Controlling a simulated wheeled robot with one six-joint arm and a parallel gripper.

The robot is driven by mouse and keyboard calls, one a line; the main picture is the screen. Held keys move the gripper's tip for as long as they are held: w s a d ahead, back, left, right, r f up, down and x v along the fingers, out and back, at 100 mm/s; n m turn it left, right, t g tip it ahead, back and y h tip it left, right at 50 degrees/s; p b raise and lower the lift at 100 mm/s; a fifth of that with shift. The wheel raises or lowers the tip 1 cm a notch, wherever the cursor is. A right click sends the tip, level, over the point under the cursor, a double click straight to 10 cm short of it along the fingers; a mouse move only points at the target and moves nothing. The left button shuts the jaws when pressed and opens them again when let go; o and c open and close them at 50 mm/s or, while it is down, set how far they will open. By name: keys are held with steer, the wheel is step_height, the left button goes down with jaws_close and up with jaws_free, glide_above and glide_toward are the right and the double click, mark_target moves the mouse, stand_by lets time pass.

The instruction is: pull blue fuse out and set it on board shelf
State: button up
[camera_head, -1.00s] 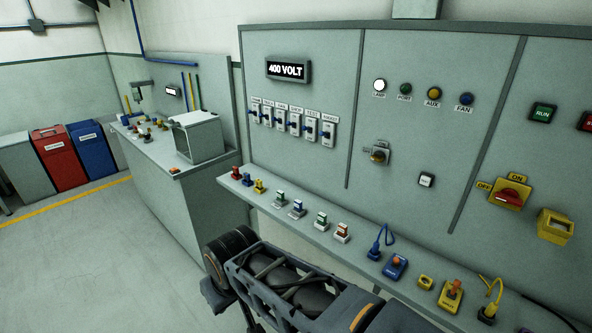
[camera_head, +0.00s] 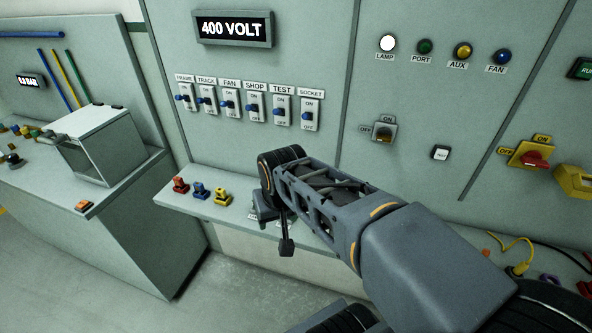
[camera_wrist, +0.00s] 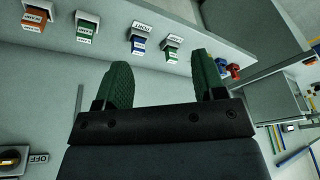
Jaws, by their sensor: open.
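My gripper (camera_wrist: 161,62) is open and empty, its two green-padded fingers wide apart in the wrist view. The blue fuse (camera_wrist: 139,29) stands in a white labelled holder on the long shelf (camera_wrist: 187,15), just beyond the fingertips and apart from them. A green fuse (camera_wrist: 174,41) stands to its right; another green fuse (camera_wrist: 88,28) and an orange one (camera_wrist: 35,18) stand to its left. In the head view my arm hides the blue fuse and most of the row. The board shelf (camera_head: 165,197) shows its left end there.
Red (camera_head: 180,185), blue (camera_head: 199,190) and yellow (camera_head: 222,197) pieces stand at the shelf's left end. The board above carries a row of labelled switches (camera_head: 254,107). A bench with a clear-sided box (camera_head: 105,150) stands left. A yellow cable (camera_head: 519,262) lies right.

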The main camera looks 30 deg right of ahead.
steer(key=w+d+f+m+g, duration=0.35)
steer(key=w+d+m, duration=0.5)
steer(key=w, duration=0.45)
steer(key=shift+n, duration=0.35)
step_height(320, 180, down, 14)
steer(key=shift+r, duration=0.15)
steer(key=shift+c, duration=0.3)
steer(key=c, duration=0.6)
steer(key=o, duration=0.7)
steer(key=shift+c, duration=0.2)
step_height(320, 180, up, 14)
